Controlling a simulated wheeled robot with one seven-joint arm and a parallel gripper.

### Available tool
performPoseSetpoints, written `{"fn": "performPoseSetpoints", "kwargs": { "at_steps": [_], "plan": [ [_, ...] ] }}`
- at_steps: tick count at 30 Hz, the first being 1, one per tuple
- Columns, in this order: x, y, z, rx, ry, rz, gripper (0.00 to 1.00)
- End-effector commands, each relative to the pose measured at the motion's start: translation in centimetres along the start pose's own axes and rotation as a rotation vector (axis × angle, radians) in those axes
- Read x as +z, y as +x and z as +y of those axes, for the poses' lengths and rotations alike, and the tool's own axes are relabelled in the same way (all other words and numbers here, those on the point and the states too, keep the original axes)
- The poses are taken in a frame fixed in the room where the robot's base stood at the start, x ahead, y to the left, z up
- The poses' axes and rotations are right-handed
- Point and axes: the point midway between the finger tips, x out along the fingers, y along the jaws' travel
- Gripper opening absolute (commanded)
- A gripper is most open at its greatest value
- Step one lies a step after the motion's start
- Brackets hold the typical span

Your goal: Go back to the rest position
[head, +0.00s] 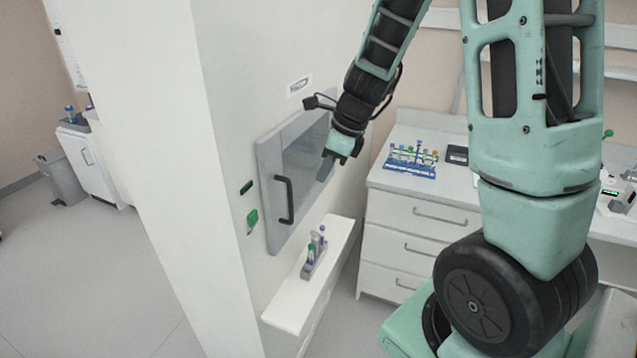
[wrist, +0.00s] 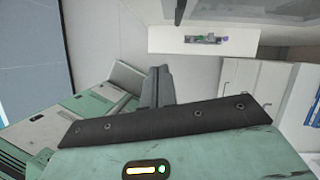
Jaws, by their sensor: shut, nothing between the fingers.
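My gripper (head: 326,166) hangs in front of the grey-framed hatch door (head: 268,205) in the white wall, with its fingers pointing down. In the wrist view my gripper (wrist: 157,75) shows its two fingers together, with nothing between them. The hatch door looks closed and has a black handle (head: 285,200) on its left side. The fingers appear apart from the handle, to its right in the head view.
A white shelf (head: 290,312) below the hatch carries a small grey rack (head: 314,262) with tubes; the shelf also shows in the wrist view (wrist: 165,42). A blue tube rack (head: 410,168) stands on the drawer counter (head: 385,184). Open floor (head: 90,275) lies at left.

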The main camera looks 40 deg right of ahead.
Motion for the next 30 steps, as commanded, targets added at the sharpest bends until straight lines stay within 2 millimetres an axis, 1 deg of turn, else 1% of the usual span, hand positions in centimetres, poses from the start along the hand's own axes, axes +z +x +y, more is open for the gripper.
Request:
{"fn": "performPoseSetpoints", "kwargs": {
  "at_steps": [1,3,8,14,17,20,23,24,26,27,29,30],
  "plan": [
    [0.1,-0.7,0.0,-0.004,-0.001,-0.003,0.00],
    [0.1,-1.4,0.1,-0.002,-0.002,-0.002,0.00],
    [0.0,-2.0,0.1,-0.001,0.000,0.000,0.00],
    [0.1,-1.9,0.3,0.002,-0.010,0.001,0.00],
    [0.8,-0.8,1.8,0.023,-0.116,0.005,0.00],
    [2.2,1.4,5.7,0.078,-0.400,0.015,0.00],
    [3.5,4.2,11.9,0.160,-0.855,0.022,0.00],
    [3.6,5.3,14.7,0.197,-1.068,0.021,0.00],
    [3.4,6.8,18.9,0.253,-1.400,0.017,0.00],
    [3.0,7.6,21.5,0.289,-1.620,0.012,0.00],
    [2.1,8.6,25.0,0.341,-1.937,0.001,0.00],
    [1.3,9.2,27.0,0.374,-2.135,-0.006,0.00]
  ]
}}
